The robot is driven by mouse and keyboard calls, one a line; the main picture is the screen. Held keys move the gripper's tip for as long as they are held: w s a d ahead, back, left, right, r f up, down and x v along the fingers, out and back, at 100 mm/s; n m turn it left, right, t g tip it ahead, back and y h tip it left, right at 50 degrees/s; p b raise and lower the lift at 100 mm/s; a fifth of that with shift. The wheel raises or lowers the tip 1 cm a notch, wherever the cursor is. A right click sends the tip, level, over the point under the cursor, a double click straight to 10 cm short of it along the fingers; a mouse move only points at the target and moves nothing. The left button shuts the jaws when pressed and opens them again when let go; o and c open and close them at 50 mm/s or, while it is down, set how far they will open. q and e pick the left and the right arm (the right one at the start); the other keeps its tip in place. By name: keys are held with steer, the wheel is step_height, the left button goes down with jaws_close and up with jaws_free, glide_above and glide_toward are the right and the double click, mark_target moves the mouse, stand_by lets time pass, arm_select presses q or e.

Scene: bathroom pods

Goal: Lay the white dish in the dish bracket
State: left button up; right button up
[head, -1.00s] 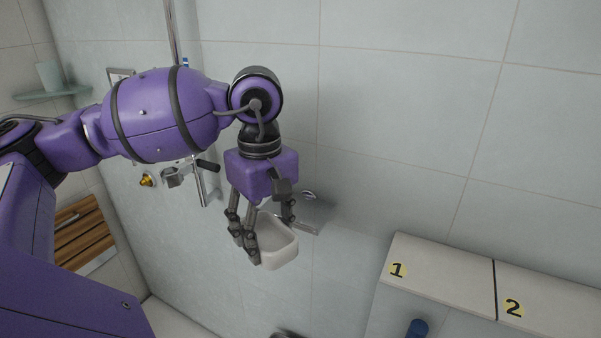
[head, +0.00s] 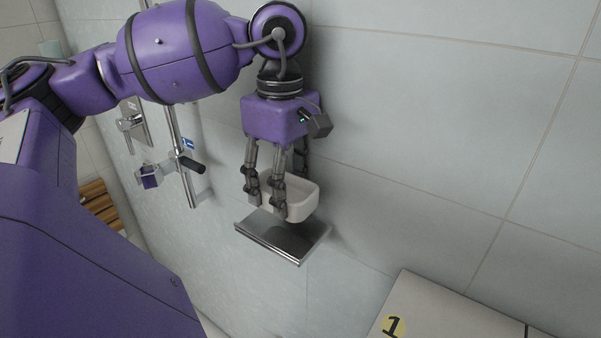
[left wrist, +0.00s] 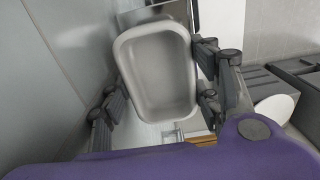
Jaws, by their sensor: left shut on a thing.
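The white dish (head: 299,197) is a small rounded rectangular tray. My left gripper (head: 280,196) points down and is shut on the dish, with fingers on both sides of it. In the left wrist view the dish (left wrist: 158,72) shows its hollow inside between the fingers. A shiny metal ledge on the wall, which looks like the dish bracket (head: 276,238), is just below the dish in the head view. I cannot tell whether the dish touches it. My right gripper is not in view.
A shower rail (head: 183,165) with a dark handle stands on the wall to the left of the bracket. A pale ledge marked 1 (head: 426,308) is at the lower right. The tiled wall right of the dish is bare.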

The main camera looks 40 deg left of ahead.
mark_target(285, 230)
arm_select(q)
steer(key=shift+r, duration=0.15)
steer(key=shift+s, duration=0.15)
steer(key=shift+f, duration=2.55)
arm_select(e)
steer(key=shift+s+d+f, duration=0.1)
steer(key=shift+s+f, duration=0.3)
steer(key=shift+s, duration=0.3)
